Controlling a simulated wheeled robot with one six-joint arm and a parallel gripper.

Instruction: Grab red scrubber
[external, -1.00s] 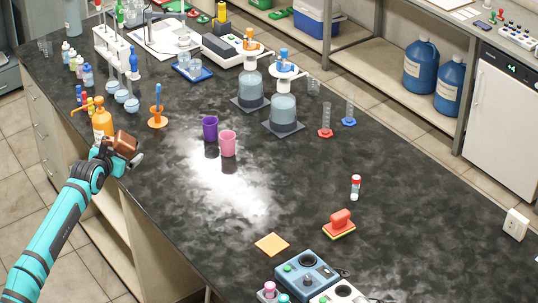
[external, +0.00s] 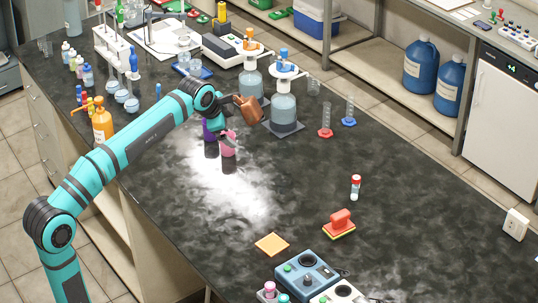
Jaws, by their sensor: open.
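The red scrubber (external: 340,222) lies on the dark bench top in the external view, right of centre, with a red handle on top and a yellow layer underneath. My gripper (external: 240,128) is up and left of it, well apart from it, over the bench near the pink cup (external: 229,148). The gripper is open, and I see nothing held in it. My wrist partly hides the purple cup (external: 209,128).
An orange square pad (external: 272,244) lies left of the scrubber. A red-capped vial (external: 355,187) stands behind it. Devices with dials (external: 306,276) sit at the front edge. Bottles with stoppers (external: 284,105) stand just right of my gripper. The bench between cups and scrubber is clear.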

